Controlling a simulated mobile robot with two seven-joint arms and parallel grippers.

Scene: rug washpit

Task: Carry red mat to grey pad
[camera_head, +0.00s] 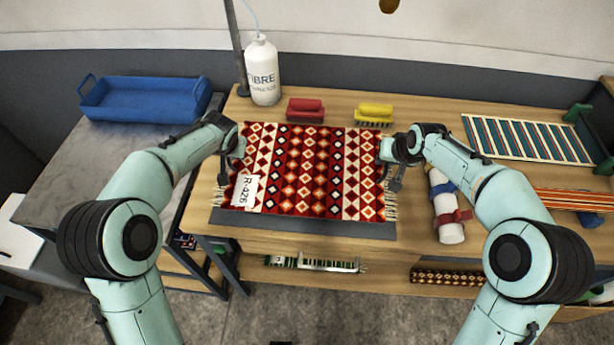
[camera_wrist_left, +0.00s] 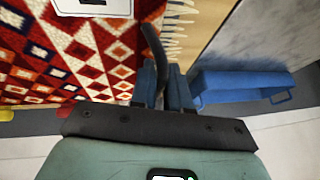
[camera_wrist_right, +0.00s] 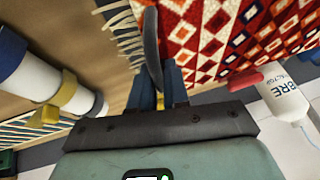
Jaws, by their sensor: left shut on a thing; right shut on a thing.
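The red mat (camera_head: 310,172), patterned with diamonds and fringed at both ends, is spread flat between my grippers in the head view. A white tag (camera_head: 244,191) marked R-426 is on its left part. The grey pad (camera_head: 305,223) shows as a dark strip along the mat's near edge; the rest is hidden under the mat. My left gripper (camera_head: 234,152) is shut on the mat's left end, my right gripper (camera_head: 386,153) on its right end. Both wrist views show the mat (camera_wrist_left: 60,50) (camera_wrist_right: 210,35) beside the fingers. Whether the mat touches the pad, I cannot tell.
A white bottle (camera_head: 262,70), a red brush (camera_head: 305,110) and a yellow brush (camera_head: 375,114) stand behind the mat. A blue tray (camera_head: 145,98) is at left. A strapped white roll (camera_head: 447,215) and a striped mat (camera_head: 528,140) lie at right.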

